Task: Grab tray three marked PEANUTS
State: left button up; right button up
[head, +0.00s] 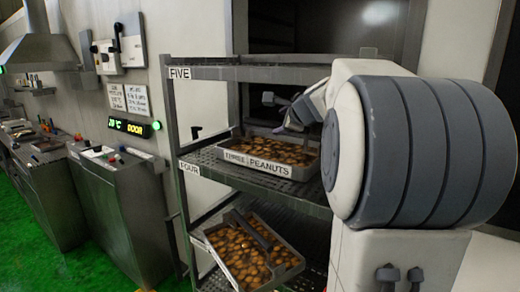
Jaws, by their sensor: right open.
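The tray marked THREE PEANUTS (246,161) sits on the rack shelf whose edge is labelled FOUR. It is a shallow metal tray full of brown nuts, with its white label on the front wall facing me. My right gripper (283,107) is open above the back right part of this tray, in front of the dark opening behind the rack. It looks empty and apart from the tray. My right arm hides the tray's far right side and part of the shelf. My left gripper is out of view.
A second tray of nuts (292,272) sits askew on the shelf below. The rack's upper shelf, labelled FIVE (180,73), is above my gripper, and a rack post (173,125) stands left. Metal counters and a control cabinet (118,200) line the left wall; green floor lies in front.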

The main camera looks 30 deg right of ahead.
aim_at(276, 124)
jog(key=p+x, duration=0.1)
jog(key=x, duration=0.6)
jog(key=shift+s+f, duration=0.1)
jog(key=shift+f, duration=0.05)
grip_shut()
dwell(1.1)
jog(key=shift+d+r, duration=0.1)
jog(key=shift+r, duration=0.1)
